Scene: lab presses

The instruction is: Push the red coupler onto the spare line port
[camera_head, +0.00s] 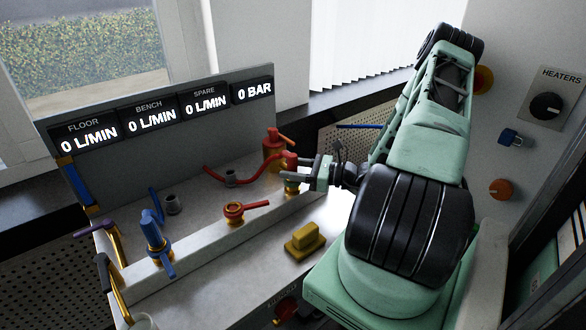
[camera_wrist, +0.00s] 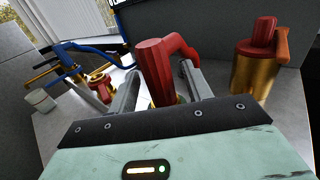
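The red coupler (camera_head: 290,160) stands roughly upright at the far right end of the bench rail, with a red hose running left from it. A brass port (camera_head: 291,189) shows directly below it, seemingly the spare line port; whether the two are fully joined cannot be told. My gripper (camera_head: 302,170) reaches in from the right at the coupler.
A blue coupler (camera_head: 153,236) stands on the rail's left part, a red-handled brass valve (camera_head: 233,211) between. A brass cylinder with red top (camera_head: 273,150) is close behind the gripper. A yellow block (camera_head: 305,241) lies in front. The display panel (camera_head: 170,110) reads SPARE 0 L/MIN, 0 BAR.

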